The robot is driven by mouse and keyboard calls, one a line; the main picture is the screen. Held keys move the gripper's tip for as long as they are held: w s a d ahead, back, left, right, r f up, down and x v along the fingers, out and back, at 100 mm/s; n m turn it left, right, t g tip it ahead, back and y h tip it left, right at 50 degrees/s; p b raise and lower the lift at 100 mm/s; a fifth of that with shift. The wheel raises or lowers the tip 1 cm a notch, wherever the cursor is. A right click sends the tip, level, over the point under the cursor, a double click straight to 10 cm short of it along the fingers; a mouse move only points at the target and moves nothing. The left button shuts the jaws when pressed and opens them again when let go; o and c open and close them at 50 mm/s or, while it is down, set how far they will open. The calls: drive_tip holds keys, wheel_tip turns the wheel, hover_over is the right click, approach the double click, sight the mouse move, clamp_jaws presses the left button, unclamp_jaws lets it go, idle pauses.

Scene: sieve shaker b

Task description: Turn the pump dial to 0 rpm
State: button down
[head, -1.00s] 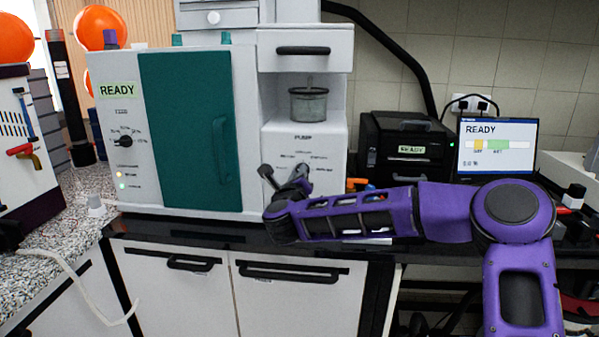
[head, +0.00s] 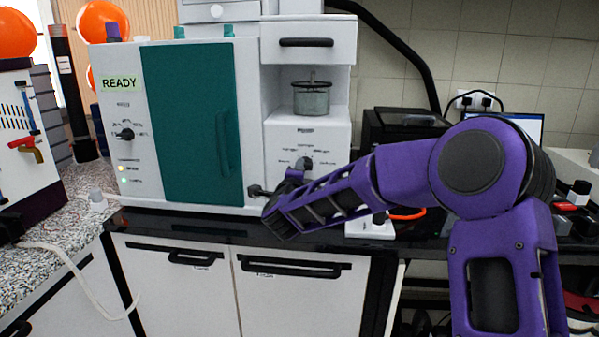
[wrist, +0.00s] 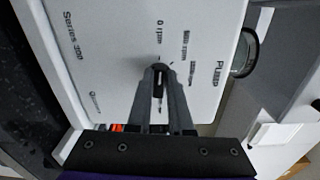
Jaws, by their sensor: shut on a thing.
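The pump dial (wrist: 158,68) is a small dark knob on the white pump panel, seen in the wrist view between my fingertips. My gripper (wrist: 159,82) is shut on it, and its fingers hide most of the knob. The printed mark "0 rpm" (wrist: 160,32) is beyond the fingertips, with other rpm marks to its right. I cannot tell which mark the dial points at. In the head view the dial (head: 305,163) is a small grey shape on the panel (head: 335,135), just beyond my wrist.
A glass vessel (head: 311,98) stands in the recess above the panel. A teal door (head: 190,120) is to the left, beside a separate black knob (head: 125,135). A dark box (head: 395,125) and a laptop (head: 530,125) stand behind my arm. Drawer handles (head: 290,268) are below.

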drive_tip(key=shift+n, duration=0.5)
drive_tip(key=c, duration=0.8)
unclamp_jaws()
drive_tip(key=s, duration=1.7)
drive_tip(key=shift+s+a, duration=0.2)
drive_tip(key=shift+a, duration=0.1)
